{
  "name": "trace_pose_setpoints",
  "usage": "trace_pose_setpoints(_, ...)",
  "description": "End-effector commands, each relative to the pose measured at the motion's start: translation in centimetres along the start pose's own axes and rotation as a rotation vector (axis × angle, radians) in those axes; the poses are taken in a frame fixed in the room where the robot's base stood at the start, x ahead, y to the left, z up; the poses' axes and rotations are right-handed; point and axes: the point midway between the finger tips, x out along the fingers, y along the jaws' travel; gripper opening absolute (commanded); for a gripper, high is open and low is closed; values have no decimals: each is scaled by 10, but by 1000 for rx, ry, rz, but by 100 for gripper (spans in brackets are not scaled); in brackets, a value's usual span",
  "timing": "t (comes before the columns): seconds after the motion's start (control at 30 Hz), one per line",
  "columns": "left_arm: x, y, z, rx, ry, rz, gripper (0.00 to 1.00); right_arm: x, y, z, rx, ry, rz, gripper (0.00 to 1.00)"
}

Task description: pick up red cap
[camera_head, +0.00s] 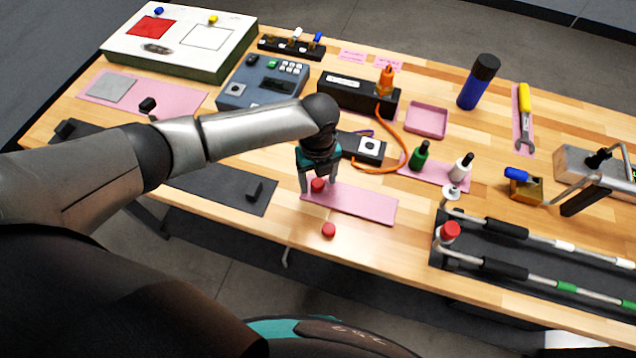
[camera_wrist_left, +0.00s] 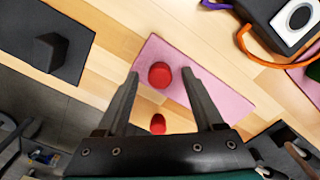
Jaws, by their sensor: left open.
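A red cap (camera_head: 318,185) lies on the left end of a pink mat (camera_head: 360,206); it also shows in the left wrist view (camera_wrist_left: 160,75), near the line between the fingertips. A second red cap (camera_head: 329,230) lies on the bare wood in front of the mat, and in the left wrist view (camera_wrist_left: 158,124) it is lower, between the fingers. My left gripper (camera_head: 319,190) is open, pointing down over the cap on the mat, with a finger to each side in the picture. Whether the fingers touch this cap cannot be told. My right gripper is not in view.
A dark mat (camera_head: 225,185) with a black block (camera_head: 255,190) lies left of the gripper. A black box (camera_head: 365,148) with an orange cable (camera_head: 400,135) stands behind. A rack of rods (camera_head: 500,255) with a red-topped end (camera_head: 450,231) is at the right.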

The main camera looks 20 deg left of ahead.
Motion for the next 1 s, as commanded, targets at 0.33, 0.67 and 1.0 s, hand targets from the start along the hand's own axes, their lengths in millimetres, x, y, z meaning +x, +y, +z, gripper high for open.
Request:
trace_pose_setpoints(0.33,8,0,0,0,-1,0,69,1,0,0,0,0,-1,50)
trace_pose_setpoints(0.67,7,0,0,0,0,-1,32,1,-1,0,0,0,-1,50)
trace_pose_setpoints(1.0,7,0,0,0,-1,-1,0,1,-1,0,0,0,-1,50)
